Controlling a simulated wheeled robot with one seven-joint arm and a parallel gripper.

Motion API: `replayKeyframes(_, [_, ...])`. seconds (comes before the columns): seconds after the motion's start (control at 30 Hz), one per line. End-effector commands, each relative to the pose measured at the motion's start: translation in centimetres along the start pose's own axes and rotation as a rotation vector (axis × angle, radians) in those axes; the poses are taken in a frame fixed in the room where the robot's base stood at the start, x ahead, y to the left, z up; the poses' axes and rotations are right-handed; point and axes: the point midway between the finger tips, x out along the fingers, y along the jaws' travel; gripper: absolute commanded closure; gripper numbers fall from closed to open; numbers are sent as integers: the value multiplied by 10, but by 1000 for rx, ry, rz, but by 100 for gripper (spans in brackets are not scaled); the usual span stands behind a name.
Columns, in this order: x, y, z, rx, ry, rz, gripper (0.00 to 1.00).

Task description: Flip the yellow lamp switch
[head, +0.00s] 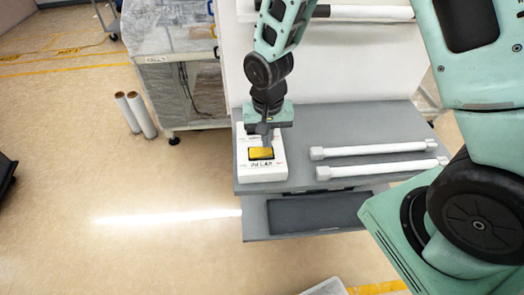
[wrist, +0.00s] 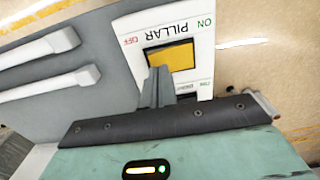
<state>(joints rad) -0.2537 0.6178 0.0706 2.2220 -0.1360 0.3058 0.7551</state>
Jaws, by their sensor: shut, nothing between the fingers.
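The yellow lamp switch (head: 261,153) is a rocker set in a white box (head: 262,173) on the left end of a grey shelf. In the wrist view the yellow switch (wrist: 172,58) sits in a dark frame, with ON and OFF marked and the word PILLAR on the white box (wrist: 195,15). My gripper (head: 267,143) points down over the box at the switch's far edge. In the wrist view my gripper's fingers (wrist: 158,75) are shut and empty, their tips at the switch's edge. I cannot tell whether they touch it.
Two white tubes (head: 370,149) lie on the grey shelf (head: 305,172) right of the box. A lower dark shelf (head: 318,212) juts out beneath. Two white rolls (head: 143,115) stand on the floor at left, near a wrapped machine (head: 178,75). The floor at front left is clear.

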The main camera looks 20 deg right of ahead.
Motion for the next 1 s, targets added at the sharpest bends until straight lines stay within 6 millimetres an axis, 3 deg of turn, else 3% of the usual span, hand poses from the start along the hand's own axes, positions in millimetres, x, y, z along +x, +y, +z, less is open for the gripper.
replayKeyframes(1.0, [15,0,0,-1,0,0,100])
